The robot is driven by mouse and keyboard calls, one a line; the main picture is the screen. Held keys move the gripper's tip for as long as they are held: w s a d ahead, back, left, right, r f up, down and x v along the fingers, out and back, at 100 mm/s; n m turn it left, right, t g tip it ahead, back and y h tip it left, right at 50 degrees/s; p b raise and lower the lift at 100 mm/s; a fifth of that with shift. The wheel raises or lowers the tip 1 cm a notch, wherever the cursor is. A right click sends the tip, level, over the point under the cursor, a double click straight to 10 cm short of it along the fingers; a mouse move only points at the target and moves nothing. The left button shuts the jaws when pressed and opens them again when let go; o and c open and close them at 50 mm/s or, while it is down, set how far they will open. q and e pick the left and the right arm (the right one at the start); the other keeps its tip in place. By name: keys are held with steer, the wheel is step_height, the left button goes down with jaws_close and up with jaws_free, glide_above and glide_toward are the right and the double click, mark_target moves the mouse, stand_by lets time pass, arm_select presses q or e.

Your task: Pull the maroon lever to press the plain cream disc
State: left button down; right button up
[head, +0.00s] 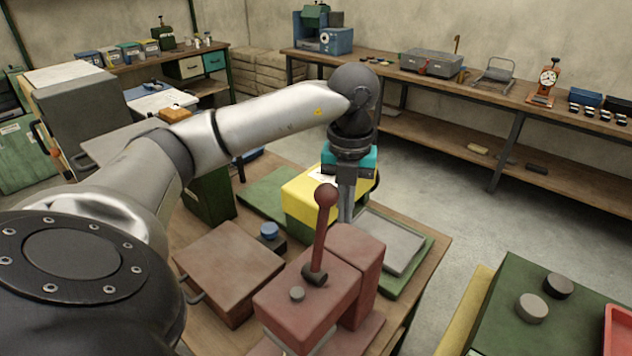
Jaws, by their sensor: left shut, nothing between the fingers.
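A maroon press (303,301) stands at the front of the wooden table. Its maroon lever (321,232) rises from a dark pivot on top, nearly upright, ending in a round maroon knob (326,195). My left gripper (346,216) points down just behind and to the right of the lever, shut and empty. Whether it touches the lever cannot be told. The space beneath the press head is hidden. My right gripper is out of view.
A brown box (228,268) lies left of the press, with a blue-topped knob (269,231) beside it. A yellow box (308,200) and a grey plate (388,240) are behind. A green box (560,318) with round knobs stands at right. Open floor lies beyond the table.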

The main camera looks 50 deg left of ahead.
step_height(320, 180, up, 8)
steer(key=p, duration=0.7)
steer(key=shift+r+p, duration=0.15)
steer(key=shift+p, duration=0.25)
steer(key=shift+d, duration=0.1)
